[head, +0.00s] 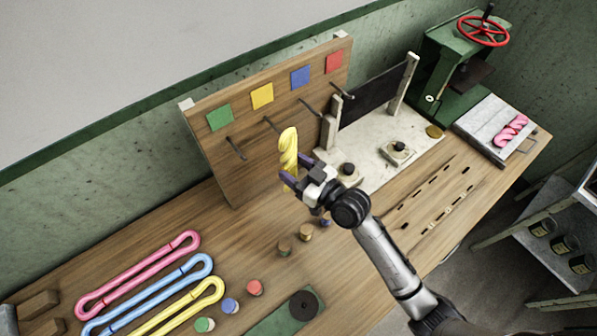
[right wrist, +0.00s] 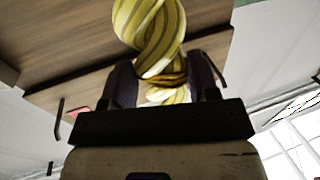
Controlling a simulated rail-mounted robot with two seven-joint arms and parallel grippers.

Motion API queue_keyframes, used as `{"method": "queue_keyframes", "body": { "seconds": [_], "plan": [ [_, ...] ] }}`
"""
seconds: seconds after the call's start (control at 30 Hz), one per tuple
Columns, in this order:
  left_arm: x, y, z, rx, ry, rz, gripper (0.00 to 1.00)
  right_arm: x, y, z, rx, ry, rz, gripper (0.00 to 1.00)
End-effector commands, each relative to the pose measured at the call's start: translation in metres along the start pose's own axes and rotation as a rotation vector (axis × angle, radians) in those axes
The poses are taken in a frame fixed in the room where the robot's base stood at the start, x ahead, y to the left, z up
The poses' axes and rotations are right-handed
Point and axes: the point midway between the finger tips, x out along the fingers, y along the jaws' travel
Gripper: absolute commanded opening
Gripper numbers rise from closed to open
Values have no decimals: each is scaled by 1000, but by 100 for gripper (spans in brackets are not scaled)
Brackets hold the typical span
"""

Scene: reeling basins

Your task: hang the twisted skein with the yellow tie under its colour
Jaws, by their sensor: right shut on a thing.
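A yellow twisted skein (head: 288,152) stands upright in my right gripper (head: 301,181), in front of the peg board (head: 218,160). The right wrist view shows the skein (right wrist: 150,30) between the two fingers of the gripper (right wrist: 165,85), with a darker yellow-brown band around it at the fingers. The board carries green (head: 220,117), yellow (head: 262,96), blue (head: 300,76) and red (head: 334,62) squares, each with a peg below. The yellow square's peg (head: 271,124) is just up and left of the skein's top in the head view. I cannot tell whether they touch. My left gripper is out of view.
Pink (head: 140,272), blue (head: 150,294) and yellow (head: 185,306) loose skeins lie at the front left, near several small coloured spools (head: 255,287). A pink twisted skein (head: 511,130) lies on a grey slab by the green press (head: 455,60).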

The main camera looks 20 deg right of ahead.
Motion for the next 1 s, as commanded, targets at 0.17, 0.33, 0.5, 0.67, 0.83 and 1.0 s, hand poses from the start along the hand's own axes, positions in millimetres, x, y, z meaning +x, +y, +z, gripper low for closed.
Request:
{"method": "queue_keyframes", "body": {
  "seconds": [0.17,0.33,0.5,0.67,0.83,1.0],
  "plan": [
    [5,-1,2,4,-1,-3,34,9,2,1,0,3,1,30],
    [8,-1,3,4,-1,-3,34,17,4,2,1,2,1,30],
    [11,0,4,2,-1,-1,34,24,6,4,1,1,0,30],
    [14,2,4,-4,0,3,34,31,8,6,-1,1,0,30],
    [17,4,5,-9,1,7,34,39,10,8,-1,1,0,30],
    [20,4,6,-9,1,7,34,46,11,11,0,2,0,30]
  ]
}}
